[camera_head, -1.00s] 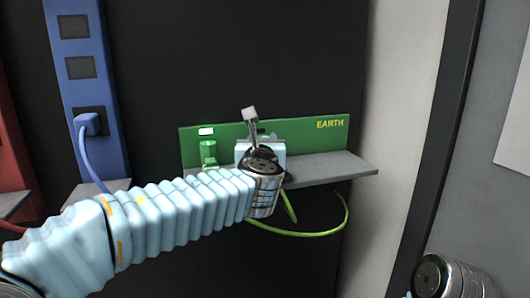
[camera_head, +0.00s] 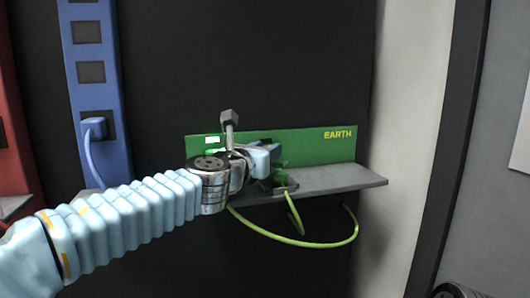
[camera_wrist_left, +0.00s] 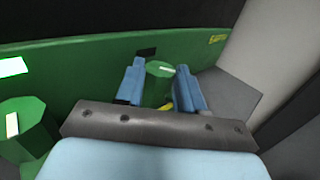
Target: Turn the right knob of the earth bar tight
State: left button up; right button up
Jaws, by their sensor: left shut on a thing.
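The green earth bar (camera_head: 310,147) carries the yellow word EARTH and stands above a grey shelf. In the left wrist view its right knob (camera_wrist_left: 160,70), green with a white mark on top, sits between the two light-blue fingers of my left gripper (camera_wrist_left: 161,88). The gripper (camera_head: 266,163) is shut on this knob; in the head view fingers and wrist hide most of it. The left knob (camera_wrist_left: 22,122), also green with a white mark, stands apart to the left in the wrist view. My right gripper is not in view.
A yellow-green cable (camera_head: 325,244) loops below the grey shelf (camera_head: 345,180). A blue bar (camera_head: 97,90) with a blue plug (camera_head: 94,128) stands at the left, with a red one (camera_head: 12,140) beyond it. A pale wall (camera_head: 402,120) rises at the right.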

pick_arm(q)
jog(key=o, duration=1)
jog(key=shift+o, duration=0.2)
